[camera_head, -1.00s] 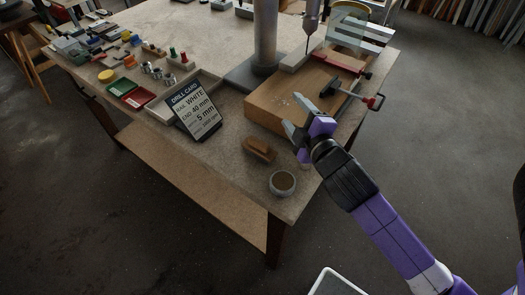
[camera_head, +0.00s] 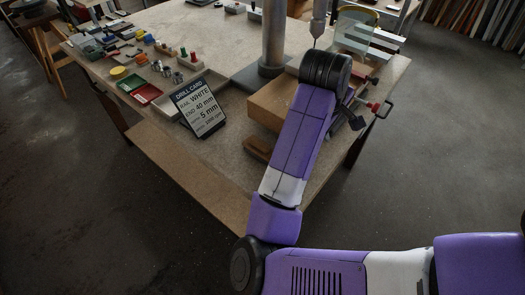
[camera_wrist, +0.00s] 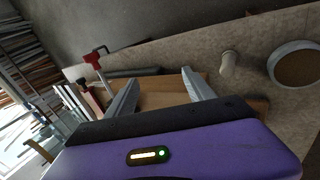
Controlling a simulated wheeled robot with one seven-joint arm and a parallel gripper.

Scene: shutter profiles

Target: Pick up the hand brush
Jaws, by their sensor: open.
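The hand brush (camera_head: 258,148) is a small brown wooden block lying on the near corner of the workbench, left of my forearm in the head view. Part of its right side is close to or behind my arm. My gripper (camera_wrist: 160,82) is open in the wrist view, its two grey fingers apart with nothing held between them. Beyond the fingers is the wooden block (camera_wrist: 165,88) with the clamp. My gripper is mostly hidden behind my arm in the head view, to the right of the brush. I cannot clearly make out the brush in the wrist view.
The drill card (camera_head: 198,107) stands left of the brush. A red-handled clamp (camera_head: 375,108) sits at the right edge, and the drill column (camera_head: 274,35) rises behind. The wrist view shows a round bowl (camera_wrist: 297,68) and a pale cylinder (camera_wrist: 228,63) on the bench.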

